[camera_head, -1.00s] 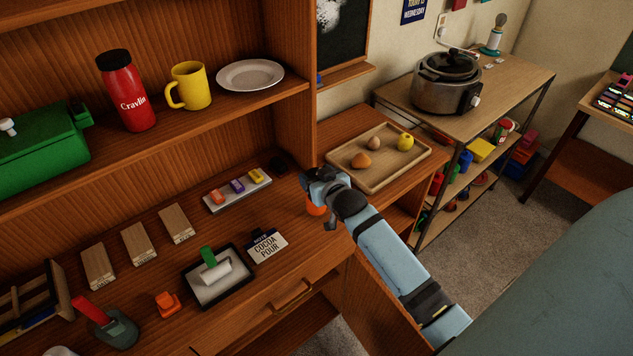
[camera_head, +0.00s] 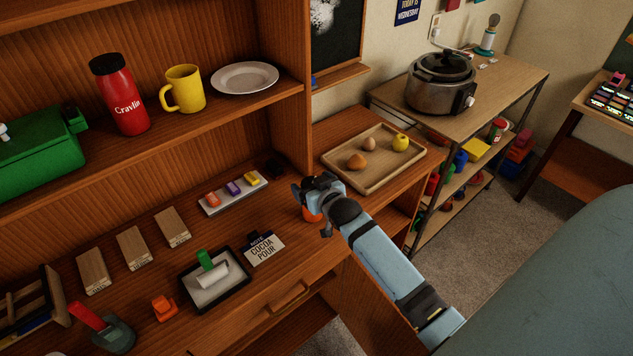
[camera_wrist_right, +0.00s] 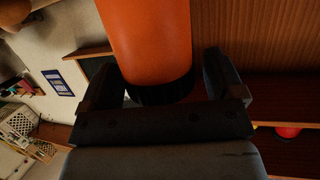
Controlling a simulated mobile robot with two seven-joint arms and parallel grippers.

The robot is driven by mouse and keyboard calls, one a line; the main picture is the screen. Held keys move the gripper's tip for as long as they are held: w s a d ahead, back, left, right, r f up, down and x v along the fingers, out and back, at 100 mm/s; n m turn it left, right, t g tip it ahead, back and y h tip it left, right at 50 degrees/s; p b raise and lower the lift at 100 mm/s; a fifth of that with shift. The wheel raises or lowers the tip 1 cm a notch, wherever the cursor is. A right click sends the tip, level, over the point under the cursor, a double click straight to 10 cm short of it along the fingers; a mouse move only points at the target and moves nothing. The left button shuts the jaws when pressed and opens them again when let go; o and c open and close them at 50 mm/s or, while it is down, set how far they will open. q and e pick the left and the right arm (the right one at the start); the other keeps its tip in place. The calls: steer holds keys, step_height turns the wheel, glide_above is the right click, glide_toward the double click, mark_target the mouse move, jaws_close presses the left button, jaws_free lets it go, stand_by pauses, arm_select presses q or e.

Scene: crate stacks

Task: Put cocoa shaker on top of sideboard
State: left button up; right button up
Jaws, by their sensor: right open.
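The cocoa shaker seems to be the orange cylinder with a black end (camera_wrist_right: 150,35) in the right wrist view. In the head view only a small orange part (camera_head: 311,214) shows, at the right end of the wooden counter; my gripper hides the rest. My right gripper (camera_head: 312,188) is open, with its fingers on either side of the orange cylinder; I cannot tell whether they touch it. My left gripper is not in view. A lower wooden cabinet top (camera_head: 345,124) adjoins on the right; I cannot tell whether this or the shelved unit (camera_head: 140,208) is the sideboard.
A wooden tray (camera_head: 413,168) with several round items covers much of the cabinet top. The shelf above the counter holds a red bottle (camera_head: 121,98), yellow mug (camera_head: 184,88) and white plate (camera_head: 244,78). A "Cocoa Pour" sign (camera_head: 262,249) stands left of my gripper.

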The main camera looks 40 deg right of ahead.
steer(key=shift+s+r, duration=0.1)
steer(key=shift+s, duration=0.25)
steer(key=b+v, duration=0.1)
steer(key=v, duration=1)
steer(key=s+a+f+n+g+y, duration=0.3)
steer(key=s+a+f+n+y, duration=0.1)
steer(key=s+a+f, duration=1.1)
steer(key=shift+s+a+y, duration=0.4)
steer(key=shift+y, duration=0.2)
steer(key=shift+d+r+p, duration=0.1)
steer(key=shift+r+p, duration=0.3)
steer(key=shift+r, duration=0.05)
